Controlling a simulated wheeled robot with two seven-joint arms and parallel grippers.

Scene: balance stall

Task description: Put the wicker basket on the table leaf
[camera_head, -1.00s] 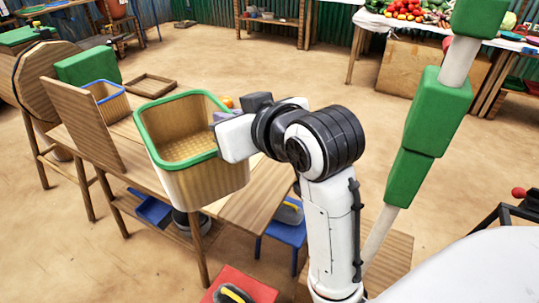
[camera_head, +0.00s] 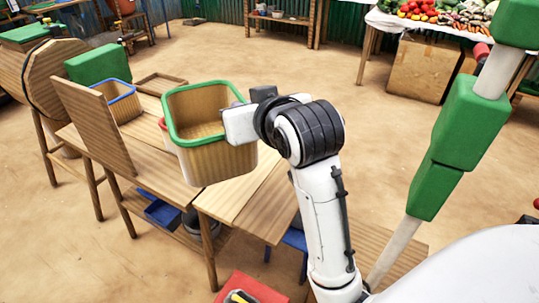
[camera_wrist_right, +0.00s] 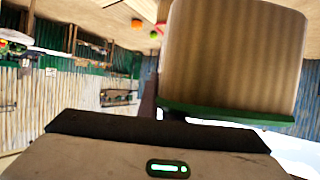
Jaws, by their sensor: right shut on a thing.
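The wicker basket (camera_head: 214,160) is tan with a green rim and looks empty. My right gripper (camera_head: 236,122) is shut on its rim on the right side and holds it roughly upright, apparently above the table. In the right wrist view the basket (camera_wrist_right: 235,55) fills the upper right, with its green rim close to my gripper. The fingertips are largely hidden there. The table leaf (camera_head: 262,212) is the wooden board at the table's near right end, below and to the right of the basket, with its top bare. My left gripper is not in view.
A smaller blue-rimmed basket (camera_head: 122,107) stands on the table by an upright wooden board (camera_head: 92,122). A green block (camera_head: 97,66) is behind. A red stool (camera_head: 250,288) is at the front. Green padded pole sections (camera_head: 455,135) rise at right. Open floor lies beyond.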

